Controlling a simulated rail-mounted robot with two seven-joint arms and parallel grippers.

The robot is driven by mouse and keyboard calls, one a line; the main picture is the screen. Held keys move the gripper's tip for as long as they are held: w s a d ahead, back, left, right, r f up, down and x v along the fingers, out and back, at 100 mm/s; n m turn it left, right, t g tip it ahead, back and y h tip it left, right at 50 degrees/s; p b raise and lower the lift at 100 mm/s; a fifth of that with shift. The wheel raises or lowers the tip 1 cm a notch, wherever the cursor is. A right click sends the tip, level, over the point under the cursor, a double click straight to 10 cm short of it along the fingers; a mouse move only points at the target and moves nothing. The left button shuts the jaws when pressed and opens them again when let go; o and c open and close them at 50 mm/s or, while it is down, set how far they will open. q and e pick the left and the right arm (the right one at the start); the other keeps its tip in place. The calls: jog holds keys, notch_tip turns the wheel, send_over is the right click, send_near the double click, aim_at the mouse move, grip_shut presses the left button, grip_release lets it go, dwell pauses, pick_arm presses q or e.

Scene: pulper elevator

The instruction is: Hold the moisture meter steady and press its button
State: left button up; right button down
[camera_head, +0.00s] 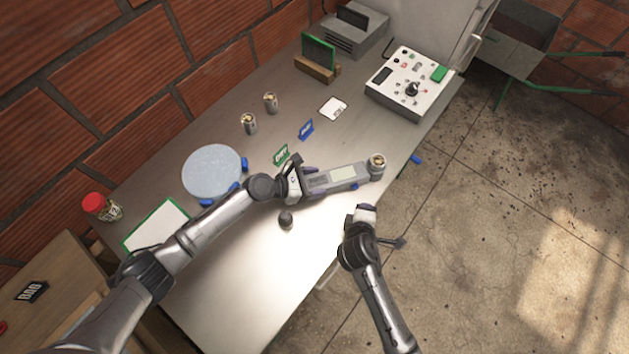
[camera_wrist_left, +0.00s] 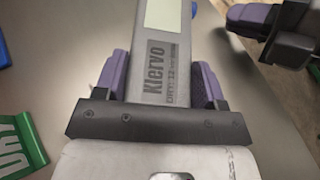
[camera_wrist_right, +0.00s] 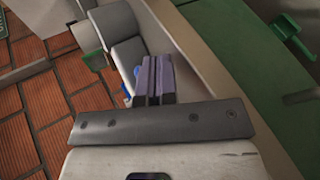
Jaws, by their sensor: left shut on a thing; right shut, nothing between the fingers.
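The grey moisture meter (camera_head: 322,184) with a pale screen (camera_head: 343,174) lies over the table near its front edge. My left gripper (camera_head: 305,182) is shut around its near end. The left wrist view shows the meter body (camera_wrist_left: 168,60), lettered "Klervo", between the purple fingers. A metal cup with beans (camera_head: 377,168) is at the meter's far end; I cannot tell whether they touch. A small blue part (camera_head: 358,185) shows at the meter's side. My right gripper (camera_head: 365,209) is shut and empty, below and apart from the meter; its closed fingers (camera_wrist_right: 153,80) show in the right wrist view.
A green DRY sign (camera_head: 281,155) and a blue sign (camera_head: 306,129) stand behind the meter. A dark round object (camera_head: 286,220) lies in front. Two bean cups, a pale round plate (camera_head: 211,170) and a control box (camera_head: 405,88) are further back. Bare table lies front left.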

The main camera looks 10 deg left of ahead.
jog(key=shift+w+a, duration=0.3)
jog(key=shift+w, duration=0.3)
jog(key=shift+w+a, duration=0.3)
jog(key=shift+w, duration=0.3)
jog(key=shift+w+a, duration=0.1)
dwell(1.3)
jog(key=shift+w+a, duration=0.15)
jog(key=shift+w, duration=0.15)
jog(key=shift+w+a, duration=0.2)
jog(key=shift+w, duration=0.25)
dwell(0.8)
jog(key=shift+s, duration=0.1)
jog(key=shift+s+d, duration=0.4)
jog(key=shift+s, duration=0.4)
jog(key=shift+s+d, duration=0.45)
jog(key=shift+s, duration=0.45)
jog(key=shift+s+d, duration=0.5)
jog(key=shift+s, duration=0.35)
jog(key=shift+s+d, duration=0.45)
jog(key=shift+s, duration=0.45)
